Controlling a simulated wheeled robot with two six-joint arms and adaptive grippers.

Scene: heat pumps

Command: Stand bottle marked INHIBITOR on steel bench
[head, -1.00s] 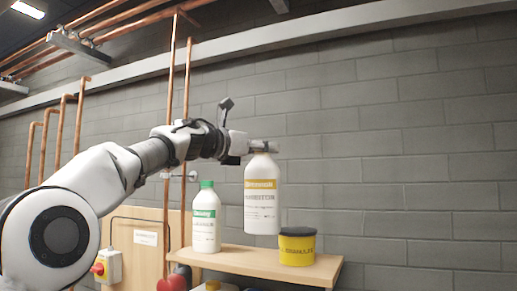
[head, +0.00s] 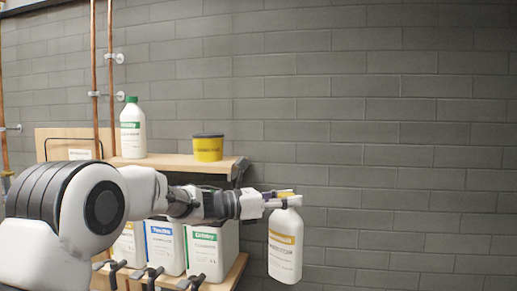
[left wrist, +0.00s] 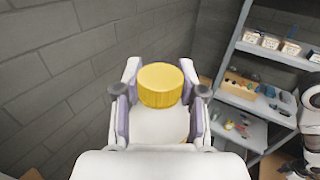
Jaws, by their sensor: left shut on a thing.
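The white INHIBITOR bottle (head: 285,250) has a yellow label band and a yellow cap. My left gripper (head: 283,196) is shut on it near the cap, and the bottle hangs upright in the air, to the right of the wooden shelf. In the left wrist view the yellow cap (left wrist: 160,84) sits between the two fingers of my left gripper (left wrist: 158,100). The bottle's lower body is hidden there. I cannot make out the steel bench for certain in these frames. My right gripper is not in view.
A wooden shelf (head: 185,163) holds a green-capped bottle (head: 133,130) and a yellow tub with a black lid (head: 208,148). Several white canisters (head: 203,250) stand on a lower shelf. A grey metal rack (left wrist: 245,105) with small items shows in the left wrist view. A block wall stands behind.

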